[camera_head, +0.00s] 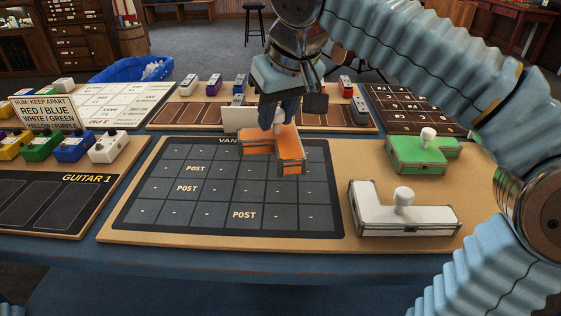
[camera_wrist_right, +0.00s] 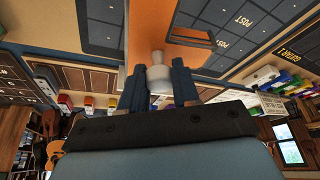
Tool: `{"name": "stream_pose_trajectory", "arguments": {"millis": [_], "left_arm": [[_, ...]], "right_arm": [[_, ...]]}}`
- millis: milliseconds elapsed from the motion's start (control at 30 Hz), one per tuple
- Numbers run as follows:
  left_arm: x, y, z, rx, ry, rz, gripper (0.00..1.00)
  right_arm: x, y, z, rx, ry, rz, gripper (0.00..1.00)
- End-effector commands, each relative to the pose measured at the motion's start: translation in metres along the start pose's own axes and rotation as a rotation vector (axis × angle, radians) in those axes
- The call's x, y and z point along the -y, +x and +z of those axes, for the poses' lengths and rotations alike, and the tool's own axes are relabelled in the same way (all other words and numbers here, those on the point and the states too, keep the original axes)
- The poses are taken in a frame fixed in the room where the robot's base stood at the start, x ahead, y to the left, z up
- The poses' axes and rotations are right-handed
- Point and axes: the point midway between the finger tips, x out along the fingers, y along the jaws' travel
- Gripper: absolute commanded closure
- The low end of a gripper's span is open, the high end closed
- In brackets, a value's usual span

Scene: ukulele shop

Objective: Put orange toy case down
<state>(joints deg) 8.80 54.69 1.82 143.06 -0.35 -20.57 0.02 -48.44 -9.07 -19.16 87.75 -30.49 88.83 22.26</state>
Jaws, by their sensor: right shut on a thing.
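The orange toy case (camera_head: 257,142) is over the back right part of the dark grid board (camera_head: 165,213) in the head view. My right gripper (camera_head: 278,120) is shut on the white knob on its top. In the right wrist view, the two fingers (camera_wrist_right: 158,88) are on either side of the knob, with the orange case (camera_wrist_right: 150,30) beyond them. I cannot tell whether the case touches the board or hangs just above it. My left gripper is not in view.
A white L-shaped case (camera_head: 375,217) and a green case (camera_head: 410,153) stand right of the grid. Several pedals (camera_head: 72,145) sit at the left by a small sign (camera_head: 43,114). The front and left grid squares are clear, some marked POST.

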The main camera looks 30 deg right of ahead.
Motion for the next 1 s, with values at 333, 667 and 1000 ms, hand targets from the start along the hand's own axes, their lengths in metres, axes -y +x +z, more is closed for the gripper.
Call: {"name": "stream_pose_trajectory", "arguments": {"millis": [333, 667, 1000], "left_arm": [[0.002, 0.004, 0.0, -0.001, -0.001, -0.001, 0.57], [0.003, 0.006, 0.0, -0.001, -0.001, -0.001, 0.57], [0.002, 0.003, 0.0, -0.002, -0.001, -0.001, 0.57]], "right_arm": [[-0.03, -0.044, 0.029, 0.002, -0.806, -0.339, 1.0], [-0.019, -0.079, 0.05, 0.004, -1.278, -0.534, 1.0], [-0.032, -0.022, -0.005, 0.007, -1.304, -0.549, 1.0]]}}
